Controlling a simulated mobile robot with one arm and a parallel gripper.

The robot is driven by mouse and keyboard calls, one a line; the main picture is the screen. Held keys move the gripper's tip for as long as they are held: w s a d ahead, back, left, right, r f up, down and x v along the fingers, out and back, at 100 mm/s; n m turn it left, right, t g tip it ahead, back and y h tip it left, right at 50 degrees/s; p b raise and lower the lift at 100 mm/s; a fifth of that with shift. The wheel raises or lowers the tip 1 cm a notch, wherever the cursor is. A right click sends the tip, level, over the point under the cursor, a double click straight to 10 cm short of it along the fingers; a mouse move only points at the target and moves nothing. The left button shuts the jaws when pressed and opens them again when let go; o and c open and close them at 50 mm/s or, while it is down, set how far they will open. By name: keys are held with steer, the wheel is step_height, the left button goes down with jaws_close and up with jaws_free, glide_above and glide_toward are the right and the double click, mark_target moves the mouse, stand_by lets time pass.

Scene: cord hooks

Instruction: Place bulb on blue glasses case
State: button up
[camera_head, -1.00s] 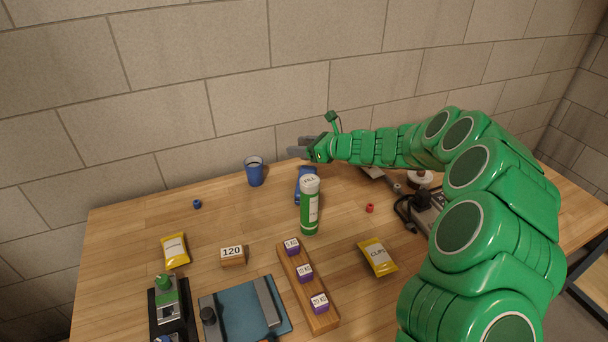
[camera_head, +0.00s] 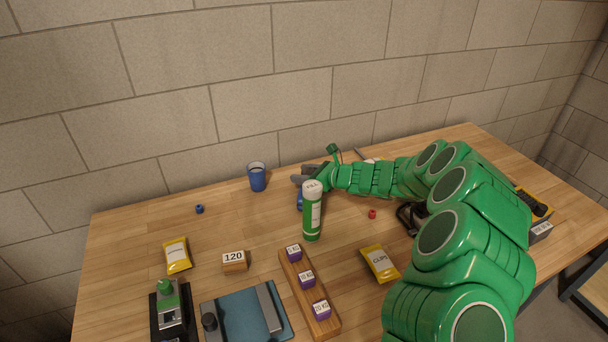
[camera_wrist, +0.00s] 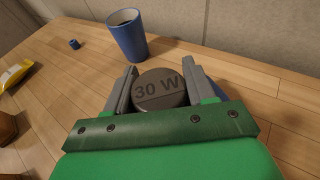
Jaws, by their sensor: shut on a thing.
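My gripper (camera_head: 299,182) is over the back of the table, behind the green tube, close to the blue glasses case. In the wrist view, my gripper (camera_wrist: 160,72) is shut on the bulb (camera_wrist: 161,91), whose dark round end reads "30 W". The bulb does not show clearly in the head view. The blue glasses case (camera_head: 299,202) is mostly hidden by my gripper and the green tube; only a small blue part shows. I cannot tell whether the bulb touches the case.
A green tube with a white cap (camera_head: 312,212) stands just in front of the case. A blue cup (camera_head: 257,177) stands left of my gripper. A wooden rack (camera_head: 294,272) with purple blocks and a yellow packet (camera_head: 380,264) lie nearer. The table's back left is mostly clear.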

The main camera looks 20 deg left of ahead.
steer(key=shift+f, duration=0.15)
steer(key=o, duration=1.1)
steer(key=shift+c, duration=0.2)
steer(key=shift+d, duration=0.1)
steer(key=v, duration=1.2)
